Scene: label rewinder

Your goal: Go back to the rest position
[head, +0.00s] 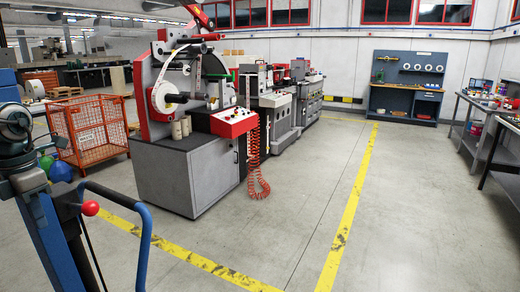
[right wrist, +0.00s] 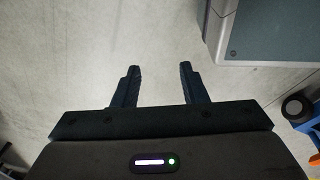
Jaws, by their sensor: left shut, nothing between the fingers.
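In the head view, my left gripper (head: 30,182) is at the far left edge, among dark and grey parts in front of a blue post. Its fingers are hard to make out against that clutter; it is shut and holds nothing. My right gripper (right wrist: 160,75) shows in the right wrist view. Its two dark fingers are apart, with only bare grey floor seen between and beyond them. The right gripper does not show in the head view.
A blue-framed device with a red knob (head: 90,207) stands close at left. Behind it are an orange wire cage (head: 88,135) and the label rewinder (head: 178,178). Worktables (head: 490,120) stand at right. The floor (head: 300,190) between is clear, with yellow lines.

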